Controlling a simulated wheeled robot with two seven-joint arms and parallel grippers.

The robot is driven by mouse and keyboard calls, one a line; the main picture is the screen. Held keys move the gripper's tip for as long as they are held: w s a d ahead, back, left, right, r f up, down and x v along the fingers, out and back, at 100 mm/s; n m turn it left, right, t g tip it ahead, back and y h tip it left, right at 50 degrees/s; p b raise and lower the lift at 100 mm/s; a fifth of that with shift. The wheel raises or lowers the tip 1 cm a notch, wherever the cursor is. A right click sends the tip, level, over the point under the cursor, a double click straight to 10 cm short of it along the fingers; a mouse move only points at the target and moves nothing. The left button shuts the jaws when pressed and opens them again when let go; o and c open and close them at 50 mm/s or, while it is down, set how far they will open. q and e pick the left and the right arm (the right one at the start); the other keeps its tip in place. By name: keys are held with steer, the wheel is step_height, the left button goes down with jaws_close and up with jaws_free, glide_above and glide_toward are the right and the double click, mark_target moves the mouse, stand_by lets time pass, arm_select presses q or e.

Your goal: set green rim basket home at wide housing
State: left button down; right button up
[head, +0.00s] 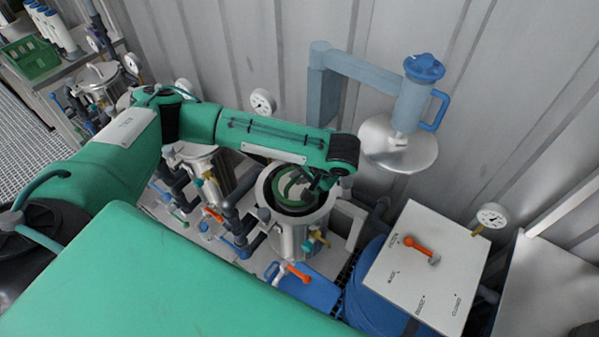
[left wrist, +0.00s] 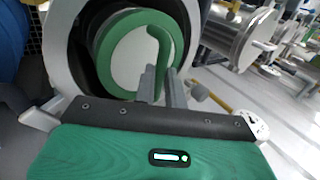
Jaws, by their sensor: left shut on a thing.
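The green rim basket (left wrist: 107,38) shows in the left wrist view as a green ring with a pale inside and a green handle across it. It sits within the round mouth of the metal wide housing (head: 297,236), inside a dark ring; how deep it sits I cannot tell. In the head view the basket's green rim (head: 283,181) shows partly below my arm. My left gripper (left wrist: 160,84) is shut on the basket's handle, over the opening; it also shows in the head view (head: 314,184). My right gripper is not in view.
A metal lid (head: 397,150) hangs from a blue-grey swing arm (head: 355,68), clear of the housing to the right. A white panel with an orange lever (head: 421,247) stands at the front right. Narrower metal vessels (head: 205,168) and pipes stand to the left. A corrugated wall is behind.

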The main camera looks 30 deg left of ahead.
mark_target(299, 192)
arm_select(q)
steer(key=shift+f+b, duration=0.8)
steer(key=shift+f, duration=2.5)
steer(key=shift+f+p, duration=0.15)
steer(key=shift+p, duration=0.25)
steer(key=c, duration=1.4)
jaws_free()
steer(key=shift+o, duration=0.2)
steer(key=shift+f, duration=0.1)
steer(key=b+v, duration=0.1)
steer(key=v, duration=0.3)
steer(key=shift+d+r, duration=0.25)
steer(key=shift+d, duration=0.05)
steer(key=p+v, duration=0.1)
steer(key=v, duration=0.8)
steer(key=shift+r, duration=0.2)
steer(key=shift+a, duration=0.15)
